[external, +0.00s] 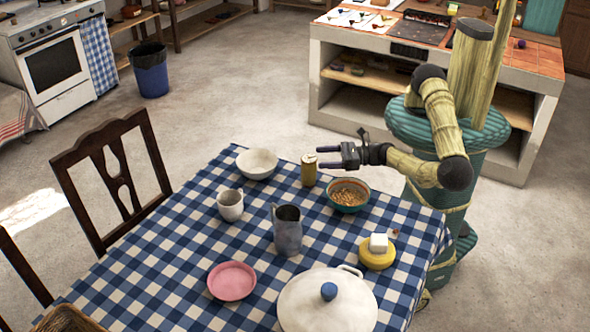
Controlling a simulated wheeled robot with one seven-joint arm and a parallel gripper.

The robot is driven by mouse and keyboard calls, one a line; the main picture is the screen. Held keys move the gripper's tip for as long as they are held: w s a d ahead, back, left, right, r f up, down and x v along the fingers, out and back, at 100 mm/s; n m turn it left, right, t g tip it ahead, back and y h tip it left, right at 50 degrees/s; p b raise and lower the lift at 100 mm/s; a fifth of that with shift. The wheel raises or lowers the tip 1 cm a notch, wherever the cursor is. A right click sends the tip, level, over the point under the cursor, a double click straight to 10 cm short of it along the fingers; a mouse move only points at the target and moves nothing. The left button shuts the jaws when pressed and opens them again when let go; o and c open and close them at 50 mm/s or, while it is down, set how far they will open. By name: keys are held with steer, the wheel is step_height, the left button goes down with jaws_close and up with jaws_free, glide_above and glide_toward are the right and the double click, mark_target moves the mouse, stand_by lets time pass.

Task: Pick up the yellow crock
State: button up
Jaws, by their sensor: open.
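A small, upright mustard-yellow crock (308,174) with a pale top stands near the far edge of the checked tablecloth. My gripper (320,157) is open and points left, with its dark fingers close to the right of the crock's top. The fingers look apart from the crock or just beside its rim; from this angle I cannot tell the exact gap. Nothing is held between the fingers.
A teal-and-orange bowl of nuts or cereal (347,197) stands close below my gripper.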

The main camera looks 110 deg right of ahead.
mark_target(304, 158)
steer(key=shift+a+n, duration=0.15)
steer(key=shift+n, duration=0.25)
steer(key=shift+w, duration=0.1)
steer(key=shift+w+b, duration=0.55)
steer(key=shift+w, duration=0.2)
steer(key=shift+d, duration=0.2)
steer(key=b+x, duration=0.1)
steer(key=x, duration=0.4)
steer(key=shift+w+d+b, duration=0.1)
steer(key=shift+w+b, duration=0.3)
steer(key=shift+r, duration=0.1)
jaws_close()
